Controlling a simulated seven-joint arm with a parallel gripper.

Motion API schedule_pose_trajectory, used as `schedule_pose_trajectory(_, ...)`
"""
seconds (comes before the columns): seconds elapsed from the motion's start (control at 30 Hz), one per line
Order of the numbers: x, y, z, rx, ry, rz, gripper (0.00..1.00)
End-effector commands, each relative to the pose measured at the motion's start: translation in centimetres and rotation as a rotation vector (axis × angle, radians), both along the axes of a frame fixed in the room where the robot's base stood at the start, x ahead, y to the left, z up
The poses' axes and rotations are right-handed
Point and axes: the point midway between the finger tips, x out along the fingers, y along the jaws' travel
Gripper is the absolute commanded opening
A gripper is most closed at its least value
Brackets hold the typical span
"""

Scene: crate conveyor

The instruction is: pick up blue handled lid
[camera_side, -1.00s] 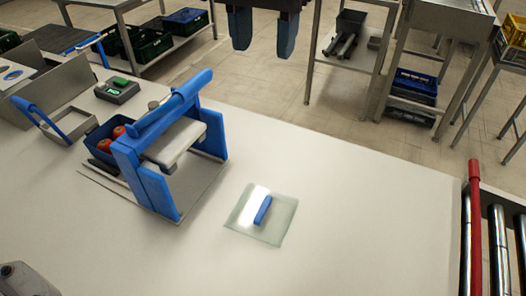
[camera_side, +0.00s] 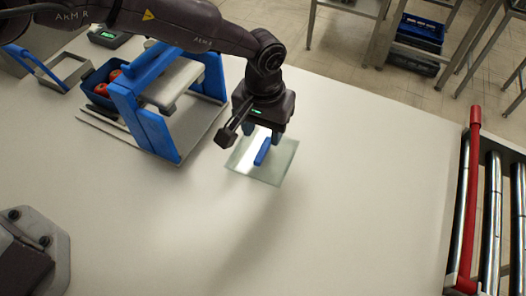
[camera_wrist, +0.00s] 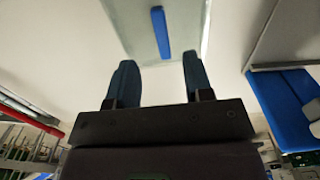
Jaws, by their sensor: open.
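The lid is a clear, glassy square plate (camera_side: 277,175) lying flat on the white table, with a blue bar handle (camera_side: 262,152) on its top. My gripper (camera_side: 262,136) is open and empty, pointing down above the plate's far edge, close to the handle. In the wrist view, my gripper's two blue fingers (camera_wrist: 158,62) are spread apart. The blue handle (camera_wrist: 161,33) shows beyond the fingertips, roughly midway between their lines, on the pale plate (camera_wrist: 192,22). The exact height of the fingertips above the plate is hard to tell.
A blue-framed stand (camera_side: 170,95) is close on the left, with a blue bin (camera_side: 92,84) of red items behind it. A roller conveyor with a red bar (camera_side: 469,200) runs along the right edge. The table right of and in front of the plate is clear.

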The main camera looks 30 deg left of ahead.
Motion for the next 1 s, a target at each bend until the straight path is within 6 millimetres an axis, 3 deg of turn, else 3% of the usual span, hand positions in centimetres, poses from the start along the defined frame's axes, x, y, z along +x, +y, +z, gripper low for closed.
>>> schedule_pose_trajectory(0.23,0.1,0.1,-2.0,0.001,0.002,0.001,0.47)
schedule_pose_trajectory(0.5,0.3,0.2,-5.7,-0.001,0.001,0.0,0.47)
schedule_pose_trajectory(0.77,0.3,0.2,-6.1,-0.002,0.0,0.0,0.47)
schedule_pose_trajectory(0.8,0.3,0.2,-6.1,-0.002,0.0,0.0,0.45)
schedule_pose_trajectory(1.0,0.3,0.2,-6.1,-0.002,0.0,0.0,0.0)
